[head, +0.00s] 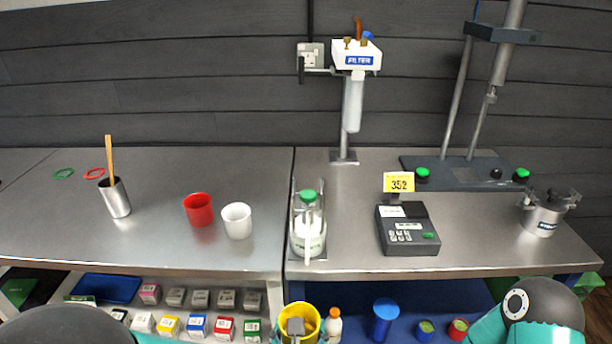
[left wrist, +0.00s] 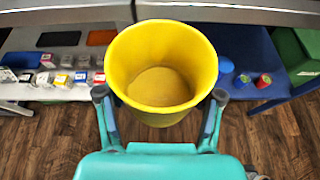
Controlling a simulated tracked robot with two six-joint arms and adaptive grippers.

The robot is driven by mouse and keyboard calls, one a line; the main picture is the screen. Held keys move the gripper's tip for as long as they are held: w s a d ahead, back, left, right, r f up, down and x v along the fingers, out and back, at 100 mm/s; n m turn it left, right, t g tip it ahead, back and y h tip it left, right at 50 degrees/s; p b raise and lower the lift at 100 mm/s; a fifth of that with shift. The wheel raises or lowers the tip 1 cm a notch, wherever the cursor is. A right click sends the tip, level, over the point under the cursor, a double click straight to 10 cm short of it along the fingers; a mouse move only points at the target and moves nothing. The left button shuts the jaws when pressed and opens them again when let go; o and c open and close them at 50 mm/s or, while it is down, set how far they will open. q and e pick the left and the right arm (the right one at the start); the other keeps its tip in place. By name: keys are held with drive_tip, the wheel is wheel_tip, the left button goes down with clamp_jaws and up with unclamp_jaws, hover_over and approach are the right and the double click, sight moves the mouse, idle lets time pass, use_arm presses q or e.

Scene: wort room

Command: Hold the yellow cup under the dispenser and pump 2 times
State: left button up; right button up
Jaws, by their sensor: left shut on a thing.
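The yellow cup (head: 312,316) is at the bottom middle of the head view, in front of the bench edge and below its top. My left gripper (head: 297,326) is shut on it. In the left wrist view the cup (left wrist: 160,60) stands open end up, with a finger of my left gripper (left wrist: 160,94) on each side; its inside looks empty. The dispenser (head: 308,233), a whitish bottle with a green top and a white spout pointing forward, stands near the bench's front edge, above and apart from the cup. My right arm shows at the lower right; its gripper is out of view.
A red cup (head: 199,209) and a white cup (head: 237,220) stand left of the dispenser. A scale (head: 408,235) stands to its right. Below, a shelf holds small boxes (head: 198,325), and a white bottle (head: 333,325) and blue item (head: 383,318) are near the yellow cup.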

use_arm(q)
drive_tip(key=shift+s+d+f+b, duration=0.25)
drive_tip(key=shift+s+d+b, duration=0.15)
drive_tip(key=shift+d, duration=0.3)
drive_tip(key=shift+w+r, duration=0.3)
drive_tip(key=shift+w, duration=0.35)
drive_tip(key=shift+w+r, duration=0.25)
drive_tip(key=shift+w, duration=0.35)
drive_tip(key=w+r+b, duration=0.1)
drive_tip(key=w+b, duration=0.1)
drive_tip(key=w, duration=0.5)
drive_tip(key=shift+w, duration=0.2)
